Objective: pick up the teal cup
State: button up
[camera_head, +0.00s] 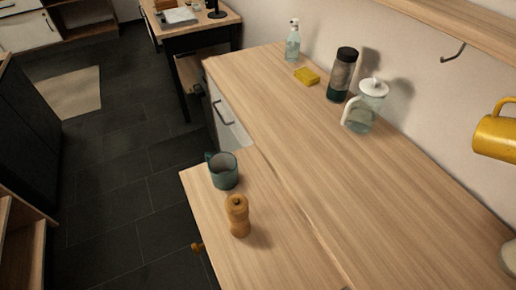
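The teal cup (224,172) stands upright near the far left corner of the nearer, lower wooden surface (275,228). Its handle points to the left, toward the surface's edge. It looks empty from above, though its bottom is dark. My gripper does not show in the head view.
A wooden pepper mill (238,216) stands just in front of the cup. On the longer counter (285,130) are a glass pitcher (367,108), a dark bottle (342,75), a yellow sponge (307,76) and a spray bottle (292,42). A yellow mug (497,135) hangs at right.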

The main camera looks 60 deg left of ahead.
aim_at(223, 166)
jog(key=u, duration=1.65)
